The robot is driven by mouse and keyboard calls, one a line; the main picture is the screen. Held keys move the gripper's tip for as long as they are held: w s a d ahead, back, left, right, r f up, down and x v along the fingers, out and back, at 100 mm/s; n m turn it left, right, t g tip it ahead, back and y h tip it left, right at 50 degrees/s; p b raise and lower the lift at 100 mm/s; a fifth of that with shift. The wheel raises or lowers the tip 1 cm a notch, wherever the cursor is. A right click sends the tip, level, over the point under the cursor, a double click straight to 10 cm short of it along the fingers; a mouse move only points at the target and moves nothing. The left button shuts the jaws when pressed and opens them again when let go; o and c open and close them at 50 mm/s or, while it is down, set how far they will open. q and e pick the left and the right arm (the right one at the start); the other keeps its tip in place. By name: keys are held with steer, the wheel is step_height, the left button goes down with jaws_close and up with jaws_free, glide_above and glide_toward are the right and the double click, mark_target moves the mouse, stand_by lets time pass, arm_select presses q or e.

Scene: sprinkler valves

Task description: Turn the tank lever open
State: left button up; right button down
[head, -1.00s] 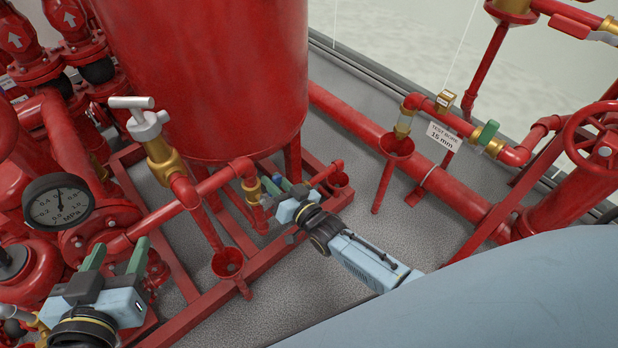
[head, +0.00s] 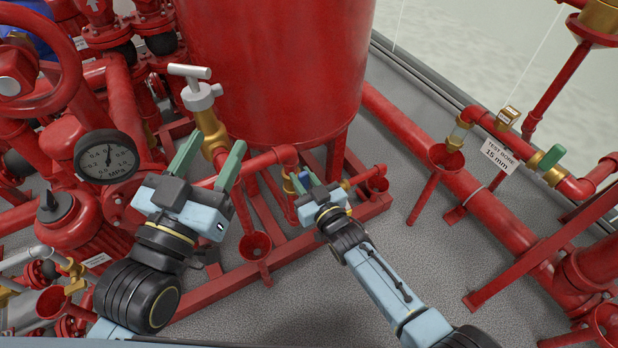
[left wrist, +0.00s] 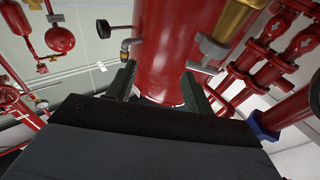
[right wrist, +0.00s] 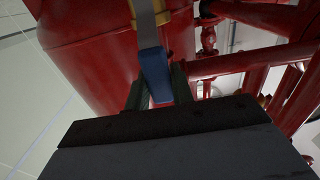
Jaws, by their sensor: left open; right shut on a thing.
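The tank (head: 275,65) is a large red cylinder. A blue lever (right wrist: 154,72) at a brass valve by the tank fills the middle of the right wrist view. My right gripper (head: 308,180) is shut on this blue lever near the tank's foot; in the head view the gripper mostly hides it. My left gripper (head: 213,152) is open and empty, its green fingers pointing up in front of the tank. It is just below the brass valve with a pale T-handle (head: 197,92). In the left wrist view, nothing sits between its fingers (left wrist: 160,88).
A pressure gauge (head: 106,157) and red pipework crowd the left. Grey floor is clear at centre right.

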mark_target(305, 182)
steer(key=shift+s+a+f, duration=0.1)
steer(key=shift+s+f, duration=0.05)
steer(key=c, duration=1.2)
jaws_free()
steer(key=p+v, duration=0.1)
steer(key=v, duration=0.1)
steer(key=shift+s+d, duration=0.2)
arm_select(q)
step_height(305, 182, down, 10)
steer(key=s+a+g+y+p, duration=0.2)
steer(key=a+g+y, duration=0.1)
steer(key=g, duration=0.4)
arm_select(e)
steer(key=v, duration=0.3)
steer(key=shift+s+d, duration=0.1)
steer(key=shift+s, duration=0.1)
arm_select(q)
steer(key=s+a+f+n+g+y+p, duration=0.1)
steer(key=s+a+f+g+y+p, duration=0.1)
steer(key=s+a+f+g, duration=0.2)
steer(key=s+f+g, duration=0.3)
steer(key=s, duration=0.3)
steer(key=shift+g+p, duration=0.3)
steer(key=shift+g, duration=0.1)
arm_select(e)
steer(key=v, duration=0.7)
